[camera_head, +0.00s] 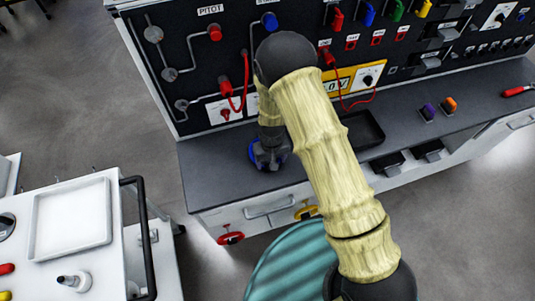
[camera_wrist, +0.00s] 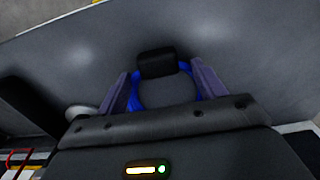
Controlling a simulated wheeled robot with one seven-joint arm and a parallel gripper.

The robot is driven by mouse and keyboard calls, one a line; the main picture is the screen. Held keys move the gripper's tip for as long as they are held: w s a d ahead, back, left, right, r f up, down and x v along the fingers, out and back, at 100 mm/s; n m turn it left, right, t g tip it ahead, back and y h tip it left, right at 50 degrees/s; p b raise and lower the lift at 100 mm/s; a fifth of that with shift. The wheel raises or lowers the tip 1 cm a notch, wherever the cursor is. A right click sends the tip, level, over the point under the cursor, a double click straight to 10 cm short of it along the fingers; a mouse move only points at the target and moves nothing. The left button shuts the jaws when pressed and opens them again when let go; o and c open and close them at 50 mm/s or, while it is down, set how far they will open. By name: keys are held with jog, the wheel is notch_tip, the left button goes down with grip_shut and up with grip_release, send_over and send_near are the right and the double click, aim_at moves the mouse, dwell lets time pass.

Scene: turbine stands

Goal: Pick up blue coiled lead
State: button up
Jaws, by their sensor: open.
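The blue coiled lead (camera_wrist: 133,99) lies as a ring on the dark grey bench top, with a black block-like part (camera_wrist: 157,64) at its far side in the wrist view. My gripper (camera_wrist: 163,82) is open above it, with one finger near the left side of the coil and one near the right. The near part of the coil is hidden behind my gripper body. In the head view my gripper (camera_head: 269,158) points down over the bench's left part, and a bit of the blue lead (camera_head: 252,153) shows beside it. I cannot tell whether the fingers touch the coil.
The bench top (camera_head: 213,170) is clear left of my gripper. A black tray (camera_head: 362,130) lies to the right, with purple (camera_head: 428,112) and orange (camera_head: 449,104) pieces beyond. A panel with red leads (camera_head: 244,80) rises behind. A white cart with a tray (camera_head: 70,220) stands at left.

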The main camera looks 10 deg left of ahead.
jog(key=shift+f, duration=0.1)
jog(key=shift+c, duration=0.4)
jog(key=c, duration=1.4)
